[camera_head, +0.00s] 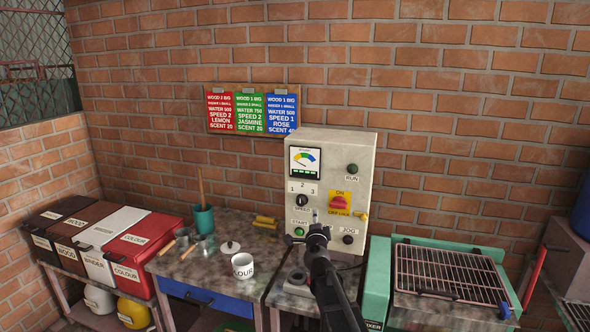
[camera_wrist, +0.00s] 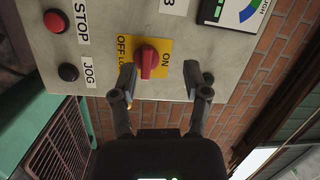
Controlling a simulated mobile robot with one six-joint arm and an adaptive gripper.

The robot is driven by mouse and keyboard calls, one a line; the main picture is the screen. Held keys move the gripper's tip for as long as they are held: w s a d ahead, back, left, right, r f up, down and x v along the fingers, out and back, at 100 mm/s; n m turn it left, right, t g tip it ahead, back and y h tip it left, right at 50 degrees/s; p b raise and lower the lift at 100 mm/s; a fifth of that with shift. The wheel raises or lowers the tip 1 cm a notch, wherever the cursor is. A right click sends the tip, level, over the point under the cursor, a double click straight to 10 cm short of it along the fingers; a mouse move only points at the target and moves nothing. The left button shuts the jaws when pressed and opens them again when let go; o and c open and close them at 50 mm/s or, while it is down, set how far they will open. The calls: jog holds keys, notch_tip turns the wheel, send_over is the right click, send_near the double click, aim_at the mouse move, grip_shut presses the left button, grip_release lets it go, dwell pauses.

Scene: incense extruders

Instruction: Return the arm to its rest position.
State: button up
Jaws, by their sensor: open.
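My gripper (camera_head: 318,226) is in front of the grey control box (camera_head: 331,150), its two fingers spread and nothing between them in its grasp. In the wrist view my gripper (camera_wrist: 166,84) shows its fingertips on either side of the red knob (camera_wrist: 148,62), seemingly apart from it. The knob sits on a yellow plate marked ON and OFF LOCK. It also shows in the head view (camera_head: 340,202), just up and right of my gripper. My dark arm reaches up from the bottom edge of the head view.
A green machine with a wire grill (camera_head: 450,274) stands right of the arm. A white cup (camera_head: 243,266) and a teal pot (camera_head: 203,219) stand on the table to the left. Red, white and brown bins (camera_head: 141,237) stand farther left. A brick wall closes the back.

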jog(key=s+a+f+n+g+y, duration=0.4)
jog(key=s+f+n+g+y, duration=0.45)
jog(key=s+f+n, duration=0.4)
jog(key=s+d+f+n+g+h, duration=0.1)
jog(key=s+d+f+g+h, duration=0.1)
jog(key=s, duration=0.5)
jog(key=s+d+f+n+g+h, duration=0.1)
jog(key=s+d+f+g+h, duration=0.1)
jog(key=s+d+g, duration=0.2)
jog(key=s+d+f+n+g+h, duration=0.2)
jog(key=s+d+f+g+h, duration=0.1)
jog(key=s+d, duration=0.4)
jog(key=s+g, duration=0.1)
jog(key=s, duration=0.2)
jog(key=shift+s, duration=0.3)
jog(key=shift+a, duration=0.1)
